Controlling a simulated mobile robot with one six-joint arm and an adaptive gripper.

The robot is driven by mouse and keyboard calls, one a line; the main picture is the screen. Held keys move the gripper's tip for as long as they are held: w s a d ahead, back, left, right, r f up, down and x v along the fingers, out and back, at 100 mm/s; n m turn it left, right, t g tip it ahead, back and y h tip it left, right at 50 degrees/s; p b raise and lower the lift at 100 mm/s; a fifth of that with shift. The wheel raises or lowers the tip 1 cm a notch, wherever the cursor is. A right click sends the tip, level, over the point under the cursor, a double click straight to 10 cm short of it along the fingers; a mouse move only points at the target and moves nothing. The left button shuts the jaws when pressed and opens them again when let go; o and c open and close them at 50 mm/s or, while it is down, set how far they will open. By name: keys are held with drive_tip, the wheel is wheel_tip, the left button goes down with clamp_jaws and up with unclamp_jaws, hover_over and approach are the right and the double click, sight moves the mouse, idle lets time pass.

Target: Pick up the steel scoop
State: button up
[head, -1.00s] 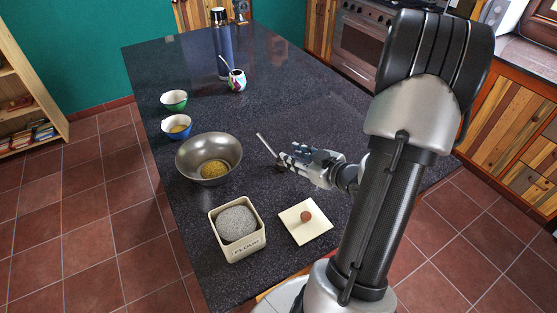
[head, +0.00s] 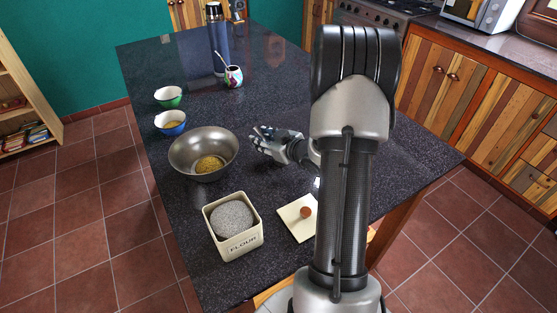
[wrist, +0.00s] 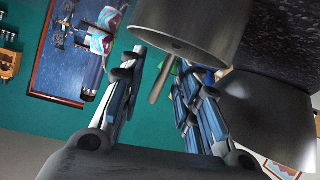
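The steel scoop (wrist: 188,28) shows at the top of the wrist view, a grey metal cup with a thin handle (wrist: 160,80) pointing down between my fingers. My gripper (wrist: 155,65) is open, with a finger on each side of the handle. A gap shows between the handle and the left finger; whether the right finger touches it I cannot tell. In the head view my gripper (head: 257,141) is low over the dark counter, right of the metal bowl, and hides most of the scoop.
A metal bowl (head: 183,156) with yellow contents stands just left of my gripper. A flour tin (head: 234,248) and its lid (head: 290,222) are nearer. The counter's right is clear.

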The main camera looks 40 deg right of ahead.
drive_tip(key=shift+w, duration=0.1)
clamp_jaws()
idle(0.3)
